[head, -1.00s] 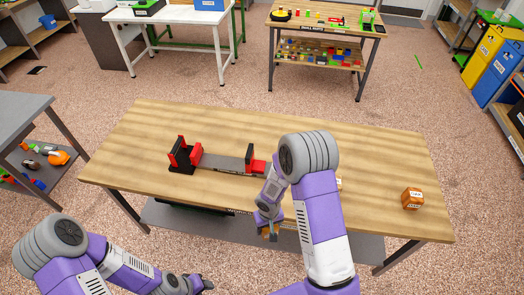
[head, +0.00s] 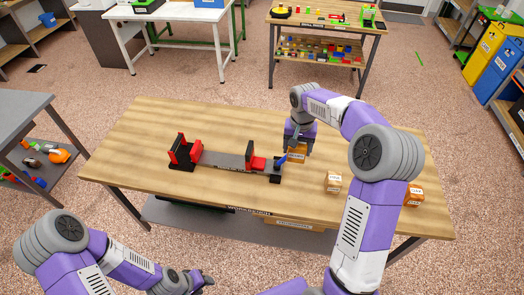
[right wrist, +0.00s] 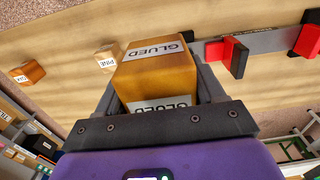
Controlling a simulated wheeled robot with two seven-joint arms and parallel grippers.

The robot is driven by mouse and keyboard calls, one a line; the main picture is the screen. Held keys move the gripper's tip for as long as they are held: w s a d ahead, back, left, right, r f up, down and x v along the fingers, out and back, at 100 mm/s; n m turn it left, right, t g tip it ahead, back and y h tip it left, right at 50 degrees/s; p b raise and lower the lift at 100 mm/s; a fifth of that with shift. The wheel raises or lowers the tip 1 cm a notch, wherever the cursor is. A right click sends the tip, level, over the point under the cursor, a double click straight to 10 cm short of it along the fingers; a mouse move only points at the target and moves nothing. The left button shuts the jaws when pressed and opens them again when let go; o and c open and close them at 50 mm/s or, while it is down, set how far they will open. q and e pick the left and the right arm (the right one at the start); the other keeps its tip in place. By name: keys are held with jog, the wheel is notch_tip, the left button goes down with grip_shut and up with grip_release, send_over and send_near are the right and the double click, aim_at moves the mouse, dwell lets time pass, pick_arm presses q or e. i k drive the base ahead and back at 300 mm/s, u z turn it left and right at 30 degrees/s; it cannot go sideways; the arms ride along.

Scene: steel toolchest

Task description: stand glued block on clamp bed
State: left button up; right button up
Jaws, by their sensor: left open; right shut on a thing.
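The glued block (right wrist: 155,75), orange-brown with "GLUED" labels, sits between the fingers of my right gripper in the right wrist view. In the head view the block (head: 297,156) is held by my right gripper (head: 298,147), just right of the clamp's right end. Whether it touches the table is unclear. The clamp bed (head: 222,160) is a long grey bar on the table, with red jaws (head: 185,150) at its left and a red jaw (head: 256,162) with a blue handle (head: 283,160) at its right. My left gripper (head: 203,281) is open and empty, low in front of the table.
A lighter block labelled "PINE" (head: 333,182) and an orange-brown block (head: 413,195) stand on the table (head: 130,150) to the right. They also show in the right wrist view. The table behind the clamp is clear.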

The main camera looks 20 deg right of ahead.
aim_at(210, 157)
jog(key=i, duration=0.95)
